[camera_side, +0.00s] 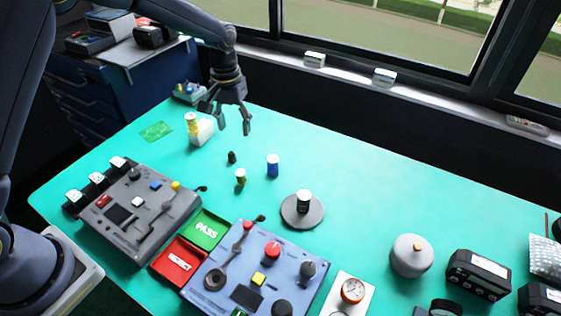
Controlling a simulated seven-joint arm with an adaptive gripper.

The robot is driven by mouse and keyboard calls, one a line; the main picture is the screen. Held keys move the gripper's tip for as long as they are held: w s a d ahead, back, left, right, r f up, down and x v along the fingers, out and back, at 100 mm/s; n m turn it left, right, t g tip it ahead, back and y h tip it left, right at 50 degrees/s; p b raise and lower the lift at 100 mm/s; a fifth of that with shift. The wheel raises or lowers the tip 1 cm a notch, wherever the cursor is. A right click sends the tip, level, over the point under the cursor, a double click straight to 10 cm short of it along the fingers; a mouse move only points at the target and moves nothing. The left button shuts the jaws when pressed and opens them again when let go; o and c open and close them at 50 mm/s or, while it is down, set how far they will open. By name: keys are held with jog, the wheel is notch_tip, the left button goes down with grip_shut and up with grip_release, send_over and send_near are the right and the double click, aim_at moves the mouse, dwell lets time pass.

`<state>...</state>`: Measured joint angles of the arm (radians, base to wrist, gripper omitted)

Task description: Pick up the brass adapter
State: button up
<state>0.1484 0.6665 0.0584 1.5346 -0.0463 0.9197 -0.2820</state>
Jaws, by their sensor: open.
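My gripper (232,127) hangs above the teal table at the back left, pointing down, with its fingers apart and nothing seen between them. A yellow-topped piece (191,122) stands by a white block (202,133) just left of my gripper.
A blue, white-capped cylinder (273,165) and a grey round plate (311,217) bearing a dark cylinder stand to the right. Control panels (133,213), a green PASS tray (205,229) and a red tray (165,267) fill the front. The table's right middle (360,170) is clear.

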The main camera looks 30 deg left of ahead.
send_over(241, 171)
notch_tip(241, 171, down, 12)
jog(key=shift+s+r, duration=0.1)
jog(key=shift+s, duration=0.05)
jog(key=shift+f, duration=3.05)
grip_shut()
